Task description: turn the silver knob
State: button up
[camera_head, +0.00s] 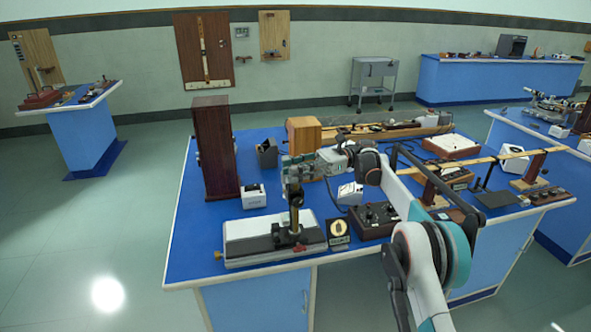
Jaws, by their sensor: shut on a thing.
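My gripper (303,166) reaches in from the right, at the top of a post-mounted instrument (295,196). Its fingers are shut on a small part there. The silver knob cannot be made out separately at this size, and the fingers cover that spot.
A tall dark wooden box (214,148) stands left of the instrument, with a small white device (253,196) beside it. A black emblem plate (338,233) and dark control box (374,219) sit to the right. The blue bench (195,236) is bare at its front left.

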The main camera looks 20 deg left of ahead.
jog(key=o, duration=1.1)
jog(key=shift+a, duration=0.1)
notch_tip(320, 180, up, 10)
